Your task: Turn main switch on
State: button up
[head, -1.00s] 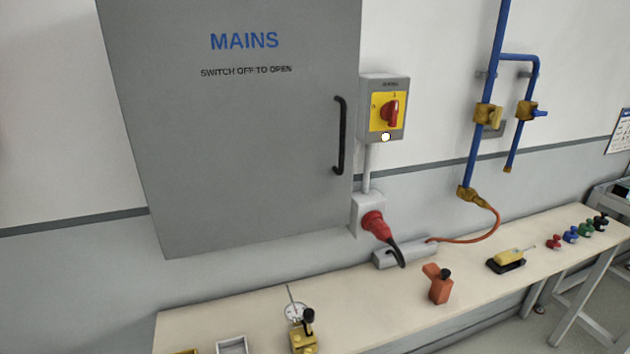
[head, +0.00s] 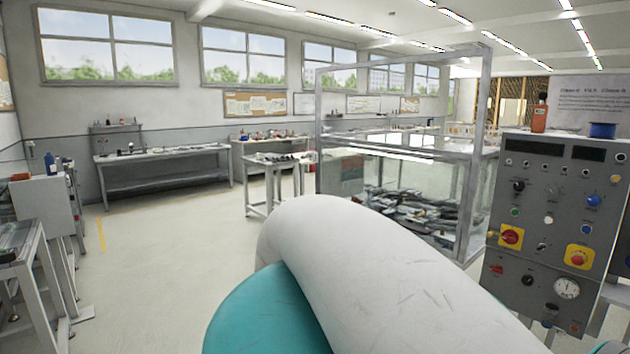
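The grey box with the red and yellow rotary switch beside the MAINS cabinet, visible one second ago, is not in view now. A grey control panel (head: 545,215) stands at the right. It carries a red rotary knob on a yellow plate (head: 511,237) and a red button on a yellow plate (head: 579,257). I cannot read a label for either one, nor tell the knob's position. A white and teal link of my own arm fills the lower middle. My gripper is not in view.
A metal-framed clear enclosure (head: 465,200) with a heap of dark parts stands behind my arm. A small table (head: 275,165) and long workbenches (head: 165,158) stand further back. The floor (head: 165,260) at centre-left is clear.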

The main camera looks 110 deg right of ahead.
aim_at(510, 238)
jog(key=z, duration=4.95)
